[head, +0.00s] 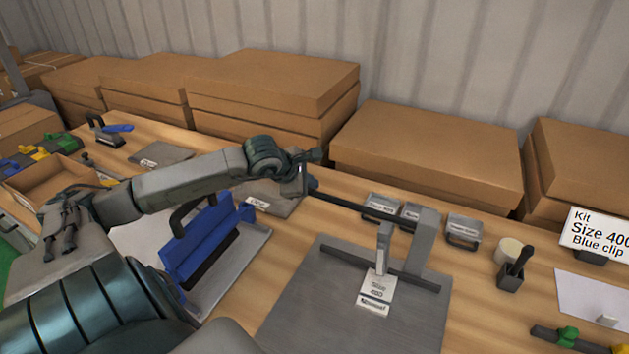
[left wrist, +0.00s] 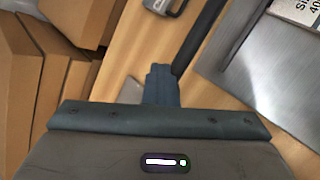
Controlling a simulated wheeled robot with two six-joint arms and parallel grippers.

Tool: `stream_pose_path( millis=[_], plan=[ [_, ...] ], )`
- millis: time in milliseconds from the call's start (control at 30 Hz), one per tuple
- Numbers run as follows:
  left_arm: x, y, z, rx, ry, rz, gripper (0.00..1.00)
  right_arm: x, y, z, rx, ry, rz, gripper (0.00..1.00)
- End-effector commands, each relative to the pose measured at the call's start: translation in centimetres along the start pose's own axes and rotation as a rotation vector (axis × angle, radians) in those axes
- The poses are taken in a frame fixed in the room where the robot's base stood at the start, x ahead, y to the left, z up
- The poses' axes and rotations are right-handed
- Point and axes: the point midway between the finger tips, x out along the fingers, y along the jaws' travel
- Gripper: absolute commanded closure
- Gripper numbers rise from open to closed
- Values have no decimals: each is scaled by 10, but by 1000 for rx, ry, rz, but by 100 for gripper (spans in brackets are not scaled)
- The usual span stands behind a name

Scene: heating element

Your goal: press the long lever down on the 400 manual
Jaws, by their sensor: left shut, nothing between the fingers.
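The 400 manual fixture is a grey metal plate (head: 345,315) with an upright post (head: 428,228) and a small label reading "Size 400 Manual" (head: 376,290). Its long black lever (head: 360,209) runs from the post to the left and slopes slightly up. My left gripper (head: 309,182) is shut and empty at the lever's free end. In the left wrist view the shut fingers (left wrist: 160,85) lie beside the end of the dark lever (left wrist: 200,37); I cannot tell whether they touch. The plate's edge (left wrist: 262,70) shows at right there. My right gripper is not in view.
A blue-clamped fixture (head: 205,240) stands left of the plate. Cardboard boxes (head: 425,150) line the back. A kit sign (head: 598,232) is at far right.

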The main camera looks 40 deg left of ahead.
Motion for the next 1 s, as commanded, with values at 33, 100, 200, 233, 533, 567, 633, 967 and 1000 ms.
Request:
stream_pose_path(
  millis=[33, 100, 200, 233, 533, 567, 633, 967, 1000],
  plan=[
    [1, -2, -1, -1, 1, -2, 100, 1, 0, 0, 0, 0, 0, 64],
    [2, -2, -2, -1, 1, -2, 100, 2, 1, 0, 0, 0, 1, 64],
    [3, -2, -2, -1, 2, -2, 100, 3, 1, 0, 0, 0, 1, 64],
    [3, -3, -3, -1, 2, -2, 100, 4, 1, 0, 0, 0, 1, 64],
    [6, -5, -5, -1, 2, -2, 100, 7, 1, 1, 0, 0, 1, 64],
    [6, -5, -5, -1, 2, -2, 100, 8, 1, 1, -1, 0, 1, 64],
    [6, -5, -5, -1, 2, -2, 100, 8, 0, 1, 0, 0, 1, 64],
    [9, -7, -7, -1, 3, -2, 100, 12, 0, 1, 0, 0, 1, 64],
    [10, -8, -8, -1, 3, -2, 100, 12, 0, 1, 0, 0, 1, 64]
  ],
)
